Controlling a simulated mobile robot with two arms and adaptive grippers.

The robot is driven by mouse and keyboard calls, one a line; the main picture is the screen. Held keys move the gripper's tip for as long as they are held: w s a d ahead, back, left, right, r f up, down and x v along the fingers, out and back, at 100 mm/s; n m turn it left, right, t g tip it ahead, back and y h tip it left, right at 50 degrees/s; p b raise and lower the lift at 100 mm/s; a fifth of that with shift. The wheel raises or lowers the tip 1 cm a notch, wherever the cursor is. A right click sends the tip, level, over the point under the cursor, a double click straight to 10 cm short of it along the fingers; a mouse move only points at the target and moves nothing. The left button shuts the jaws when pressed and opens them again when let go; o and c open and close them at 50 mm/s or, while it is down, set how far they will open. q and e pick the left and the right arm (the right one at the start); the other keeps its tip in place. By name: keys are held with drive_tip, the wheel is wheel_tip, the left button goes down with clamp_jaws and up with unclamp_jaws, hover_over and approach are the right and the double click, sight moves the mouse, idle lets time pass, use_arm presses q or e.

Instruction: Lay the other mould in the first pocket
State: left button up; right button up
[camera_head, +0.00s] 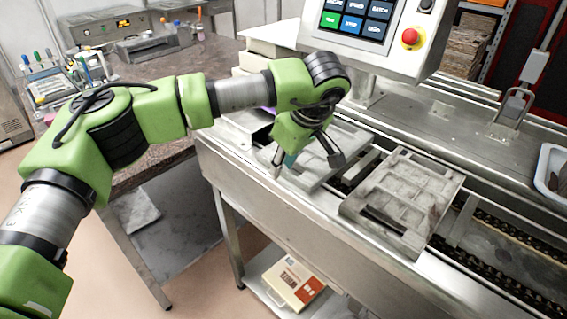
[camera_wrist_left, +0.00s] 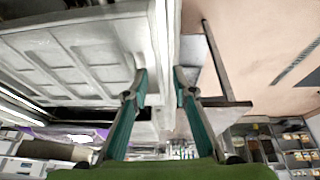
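Two grey slab moulds with shallow rectangular recesses show in the head view. One mould (camera_head: 402,199) lies on the line at centre right, with a dark slot near its front edge. The other mould (camera_head: 345,139) is to its left, partly hidden by my left gripper (camera_head: 306,162). In the left wrist view this mould (camera_wrist_left: 90,62) fills the upper left. My left gripper (camera_wrist_left: 160,78) has its fingers apart, one on each side of the mould's edge; whether they touch it I cannot tell. The first pocket cannot be told apart. My right gripper is out of view.
The metal line (camera_head: 300,215) runs from centre left to lower right, with a chain track behind the moulds. A control panel (camera_head: 365,30) with a red stop button stands behind. A white tray (camera_head: 552,172) is at the far right. A dark workbench (camera_head: 205,60) stands left.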

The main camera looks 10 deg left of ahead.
use_arm(q)
drive_tip(key=shift+r, duration=0.1)
drive_tip(key=v, duration=1.2)
idle(0.6)
